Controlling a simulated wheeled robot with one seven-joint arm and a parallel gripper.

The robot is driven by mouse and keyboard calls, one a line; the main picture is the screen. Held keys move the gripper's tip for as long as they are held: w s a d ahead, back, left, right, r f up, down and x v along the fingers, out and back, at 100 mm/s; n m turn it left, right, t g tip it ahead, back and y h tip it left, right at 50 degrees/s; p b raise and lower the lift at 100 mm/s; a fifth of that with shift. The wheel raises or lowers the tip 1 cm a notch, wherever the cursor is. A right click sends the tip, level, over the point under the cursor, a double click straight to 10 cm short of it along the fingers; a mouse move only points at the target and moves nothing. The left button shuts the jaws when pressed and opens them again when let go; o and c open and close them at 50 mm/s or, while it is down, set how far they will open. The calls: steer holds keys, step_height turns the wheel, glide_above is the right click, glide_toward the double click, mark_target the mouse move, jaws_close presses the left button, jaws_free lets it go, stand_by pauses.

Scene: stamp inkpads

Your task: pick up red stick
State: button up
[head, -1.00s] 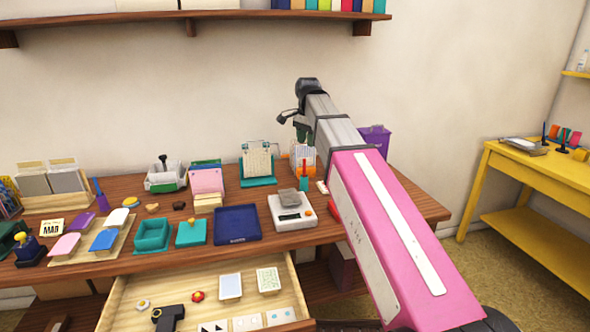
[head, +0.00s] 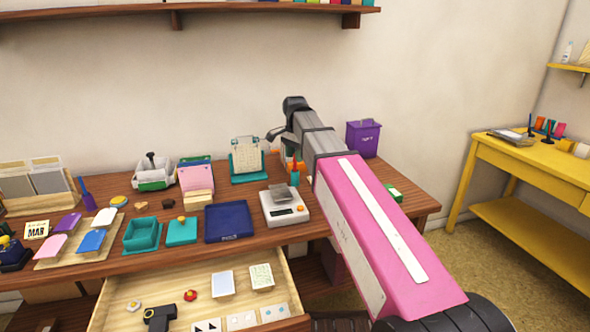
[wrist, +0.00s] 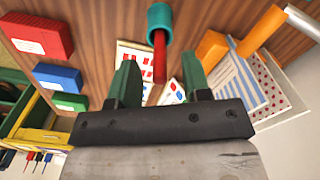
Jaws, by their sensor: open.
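The red stick (wrist: 160,57) stands in a teal cup (wrist: 160,20) in the wrist view, with its free end towards my gripper (wrist: 160,78). The fingers are open, one on each side of the stick's line, with nothing visibly held between them. The stick's end lies near the gap between the fingertips; I cannot tell its exact depth. In the head view the red stick (head: 295,166) and its teal cup (head: 294,179) show just left of my arm, behind the scale. My fingers are mostly hidden there.
An orange object (wrist: 262,30) and patterned cards (wrist: 235,75) are close on the right in the wrist view. Red (wrist: 38,35), blue (wrist: 58,76) and green (wrist: 70,101) boxes lie left. In the head view, a scale (head: 284,208) and open drawer (head: 110,318) are in front.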

step_height(320, 180, down, 3)
steer(key=shift+r, duration=0.15)
jaws_close()
steer(key=shift+r, duration=0.1)
step_height(320, 180, up, 9)
steer(key=shift+f, duration=0.1)
steer(key=shift+r, duration=0.55)
steer(key=shift+s, duration=0.1)
stand_by(0.4)
